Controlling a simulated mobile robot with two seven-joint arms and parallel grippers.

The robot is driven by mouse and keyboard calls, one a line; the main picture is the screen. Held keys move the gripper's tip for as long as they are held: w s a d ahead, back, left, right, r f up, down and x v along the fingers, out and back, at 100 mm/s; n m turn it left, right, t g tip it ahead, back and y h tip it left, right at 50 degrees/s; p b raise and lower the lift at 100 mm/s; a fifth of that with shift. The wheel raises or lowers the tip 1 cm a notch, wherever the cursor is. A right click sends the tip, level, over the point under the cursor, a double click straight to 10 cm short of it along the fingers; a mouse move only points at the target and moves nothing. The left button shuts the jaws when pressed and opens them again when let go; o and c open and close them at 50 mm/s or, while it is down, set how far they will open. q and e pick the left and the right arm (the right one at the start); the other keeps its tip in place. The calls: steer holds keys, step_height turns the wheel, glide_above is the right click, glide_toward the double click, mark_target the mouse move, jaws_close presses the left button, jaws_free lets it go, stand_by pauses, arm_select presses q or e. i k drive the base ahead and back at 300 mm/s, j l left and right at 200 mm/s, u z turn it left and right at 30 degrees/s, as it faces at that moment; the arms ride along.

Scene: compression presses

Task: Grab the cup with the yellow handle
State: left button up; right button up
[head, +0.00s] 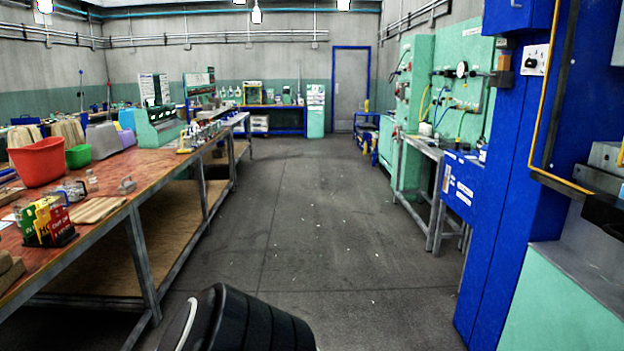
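I cannot make out a cup with a yellow handle in the head view. A red tub (38,162) and a smaller green cup-like container (78,156) stand on the long wooden workbench (150,165) at the left; no yellow handle shows on either. Small items farther along this bench are too small to tell apart. Neither of my grippers is in view.
A wide grey floor aisle (320,210) runs clear to a grey door (350,85) with a blue frame. A small metal bench (420,150), a blue cabinet (510,170) and a green machine panel (462,70) line the right. A blue bench (272,108) stands at the back.

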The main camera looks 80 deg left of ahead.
mark_target(17, 205)
steer(key=u, duration=4.65)
steer(key=i+l+u, duration=0.15)
steer(key=u, duration=0.3)
steer(key=i+l+u, duration=0.15)
steer(key=l+u, duration=0.25)
steer(key=i+l+u, duration=0.15)
steer(key=l+u, duration=0.2)
steer(key=l, duration=0.4)
steer(key=i+l+u, duration=0.1)
steer(key=l+u, duration=0.2)
steer(key=l, duration=0.45)
